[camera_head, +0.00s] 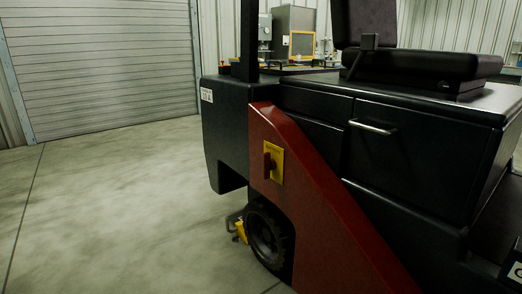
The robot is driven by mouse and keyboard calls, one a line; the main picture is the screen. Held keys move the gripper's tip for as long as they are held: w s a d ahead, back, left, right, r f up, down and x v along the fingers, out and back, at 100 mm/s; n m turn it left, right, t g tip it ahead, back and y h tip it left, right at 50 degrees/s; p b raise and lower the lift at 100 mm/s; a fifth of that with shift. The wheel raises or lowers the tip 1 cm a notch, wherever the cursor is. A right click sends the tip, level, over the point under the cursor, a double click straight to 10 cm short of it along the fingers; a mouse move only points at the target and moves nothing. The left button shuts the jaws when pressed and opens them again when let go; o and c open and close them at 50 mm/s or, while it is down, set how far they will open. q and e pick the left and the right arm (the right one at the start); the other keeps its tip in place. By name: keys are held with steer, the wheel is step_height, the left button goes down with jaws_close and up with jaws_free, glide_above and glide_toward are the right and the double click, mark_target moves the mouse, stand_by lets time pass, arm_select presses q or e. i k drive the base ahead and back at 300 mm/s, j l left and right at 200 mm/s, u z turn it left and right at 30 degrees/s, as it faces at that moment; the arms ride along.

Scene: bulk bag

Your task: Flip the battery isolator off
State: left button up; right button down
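The battery isolator is a red handle (267,166) on a yellow plate (276,162). The plate is fixed to the sloping red side panel (300,190) of a dark forklift-like vehicle, above its wheel. The handle looks upright. The small lettering on the plate is too small to read. Neither of my grippers shows in the head view.
The vehicle's dark body (420,150), with a metal handle (374,127) and a black seat (420,65), fills the right side. A black wheel (266,238) stands below the isolator, with a small yellow part (240,232) beside it. Open concrete floor (110,210) lies to the left.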

mark_target(269, 164)
steer(key=i+j, duration=0.45)
steer(key=i, duration=0.15)
steer(key=i+j+z, duration=0.15)
steer(key=i+j, duration=0.35)
steer(key=i, duration=0.1)
